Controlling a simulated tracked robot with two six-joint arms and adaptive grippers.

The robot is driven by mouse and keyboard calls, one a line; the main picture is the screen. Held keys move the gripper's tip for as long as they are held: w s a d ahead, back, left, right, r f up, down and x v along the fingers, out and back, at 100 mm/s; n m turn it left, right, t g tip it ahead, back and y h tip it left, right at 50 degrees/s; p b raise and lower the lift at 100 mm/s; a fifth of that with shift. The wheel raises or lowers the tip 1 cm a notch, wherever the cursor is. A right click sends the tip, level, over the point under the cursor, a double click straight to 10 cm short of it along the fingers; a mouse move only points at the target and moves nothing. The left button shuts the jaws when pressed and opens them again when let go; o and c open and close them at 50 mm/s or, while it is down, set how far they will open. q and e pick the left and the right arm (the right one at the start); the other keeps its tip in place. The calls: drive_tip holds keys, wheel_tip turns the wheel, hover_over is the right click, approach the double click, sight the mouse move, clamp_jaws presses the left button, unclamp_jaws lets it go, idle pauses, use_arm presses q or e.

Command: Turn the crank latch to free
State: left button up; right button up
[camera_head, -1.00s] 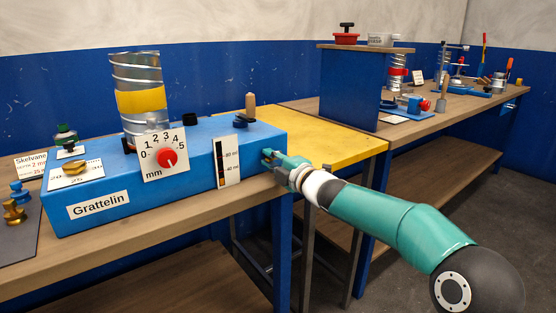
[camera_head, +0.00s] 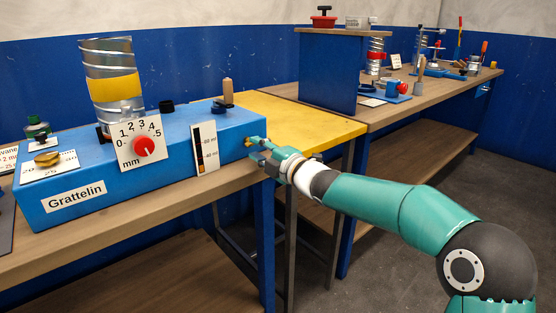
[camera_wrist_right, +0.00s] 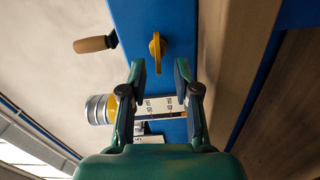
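The blue Grattelin machine (camera_head: 110,185) stands on the wooden bench at left. A yellow latch knob (camera_wrist_right: 157,47) sits on its end face; a bit of yellow shows there in the head view (camera_head: 248,142). An upright wooden crank handle (camera_head: 228,91) stands on top near that end and shows in the wrist view (camera_wrist_right: 95,43). My right gripper (camera_head: 254,149) is at the end face. In the wrist view my right gripper (camera_wrist_right: 160,68) is open and empty, its fingertips apart and pointing toward the knob, with no visible contact. My left gripper is out of view.
A metal spiral duct (camera_head: 110,65) with a yellow band rises behind the machine's front. A dial with a red knob (camera_head: 144,146) and a gauge (camera_head: 205,148) are on the front. A yellow table (camera_head: 305,122) adjoins behind; another bench with tools stands beyond.

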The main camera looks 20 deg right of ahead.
drive_tip(key=v, duration=0.8)
drive_tip(key=shift+s+d, duration=0.1)
